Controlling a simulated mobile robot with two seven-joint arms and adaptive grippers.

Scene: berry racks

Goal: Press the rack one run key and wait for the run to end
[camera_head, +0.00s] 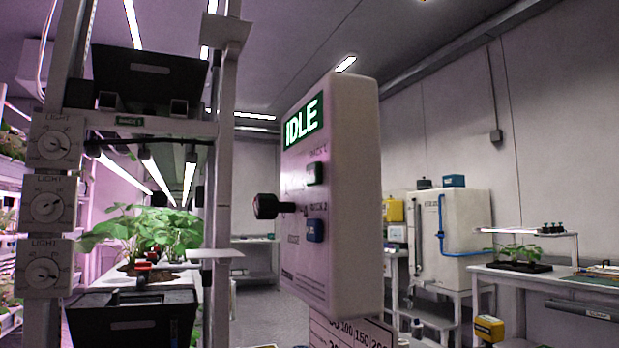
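A pale control box (345,200) stands in the middle of the head view, seen at an angle. Its green-lit display (304,122) reads IDLE. Below it is a dark green key (315,174); the small label above it is hard to read but seems to say rack 1. A blue key (314,230) sits lower, under a label that seems to say rack 2. A dark round knob (265,206) sticks out on the box's left side. Neither gripper is in view, and nothing touches the keys.
A plant rack (224,150) with a rack 1 sign (129,121) stands at left, with light dials (47,208) and a black bin (133,322). A white cabinet (462,235) and a bench (540,276) stand at right. Floor shows between them.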

